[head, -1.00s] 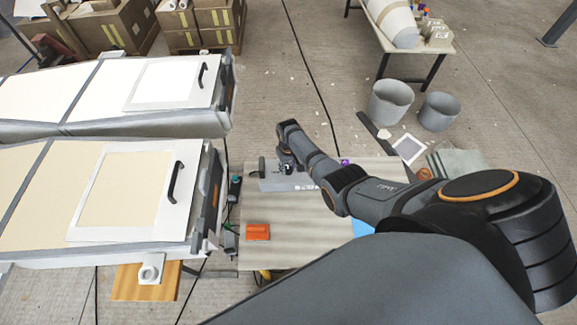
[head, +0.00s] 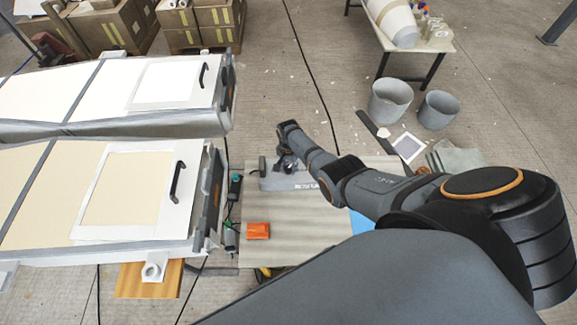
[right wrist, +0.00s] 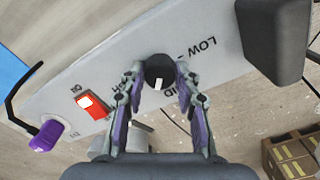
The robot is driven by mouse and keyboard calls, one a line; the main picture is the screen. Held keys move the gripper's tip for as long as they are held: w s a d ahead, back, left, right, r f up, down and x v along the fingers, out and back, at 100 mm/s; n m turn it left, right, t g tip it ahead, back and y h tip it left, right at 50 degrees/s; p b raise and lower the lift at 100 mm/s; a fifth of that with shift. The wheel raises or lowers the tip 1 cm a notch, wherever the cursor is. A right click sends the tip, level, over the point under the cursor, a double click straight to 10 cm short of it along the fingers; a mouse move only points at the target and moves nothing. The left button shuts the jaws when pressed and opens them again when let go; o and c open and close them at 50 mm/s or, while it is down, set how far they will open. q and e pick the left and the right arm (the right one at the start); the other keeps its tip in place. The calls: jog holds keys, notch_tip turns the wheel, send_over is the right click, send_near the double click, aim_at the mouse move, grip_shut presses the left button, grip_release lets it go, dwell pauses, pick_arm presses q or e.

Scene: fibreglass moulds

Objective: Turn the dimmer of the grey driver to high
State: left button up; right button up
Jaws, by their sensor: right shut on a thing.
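The grey driver (head: 290,184) lies on the bench in the head view, and its panel (right wrist: 215,62) fills much of the right wrist view. Its dimmer is a round black knob (right wrist: 159,70) with a white pointer mark. The mark faces the lower side of the wrist view. LOW is printed upside down up and right of the knob; other lettering is partly covered by the fingers. My right gripper (head: 287,163) is over the driver. In the wrist view its fingers (right wrist: 160,76) are shut on the knob from both sides. My left gripper is not in view.
A red rocker switch (right wrist: 92,103) and a purple plug (right wrist: 47,135) are on the panel beside the knob. A dark block (right wrist: 275,35) stands close at the panel's other end. An orange packet (head: 257,230) lies on the bench (head: 300,245). White-framed moulds (head: 125,190) stand at left.

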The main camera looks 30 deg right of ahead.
aim_at(289, 167)
jog(key=m, duration=0.5)
jog(key=shift+m, duration=0.3)
jog(key=shift+m+p, duration=0.3)
jog(key=shift+m, duration=1.8)
jog(key=o, duration=1.1)
jog(key=shift+o, duration=0.2)
jog(key=shift+r, duration=0.1)
notch_tip(289, 167, up, 12)
